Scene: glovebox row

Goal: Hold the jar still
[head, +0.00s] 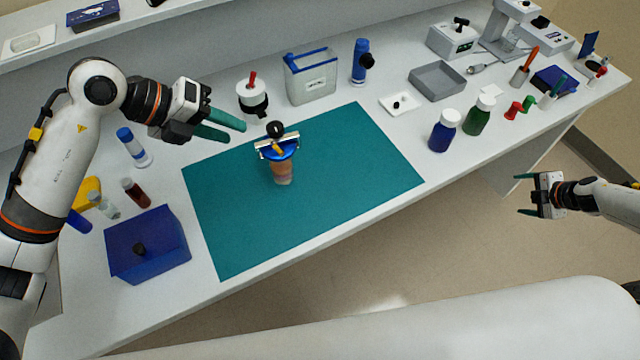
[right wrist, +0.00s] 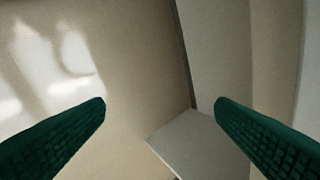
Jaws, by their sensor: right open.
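The jar (head: 283,169) stands upright on the teal mat (head: 330,205), left of its middle. It has an orange-brown body, and a blue lid with a metal clamp-like piece and a black knob on top. My left gripper (head: 228,129) is up and to the left of the jar, apart from it, with its green fingers pointing right; the fingers look separated and nothing shows between them. My right gripper (head: 522,194) is off the bench's front edge at the right, far from the jar. In the right wrist view its two fingers (right wrist: 160,110) are wide apart with nothing between them.
A black-and-white pot with a red knob (head: 252,97) and a clear bin (head: 310,78) stand behind the mat. A blue box (head: 148,245) is at the left. Blue (head: 443,131) and green (head: 478,116) bottles stand to the right. The mat around the jar is clear.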

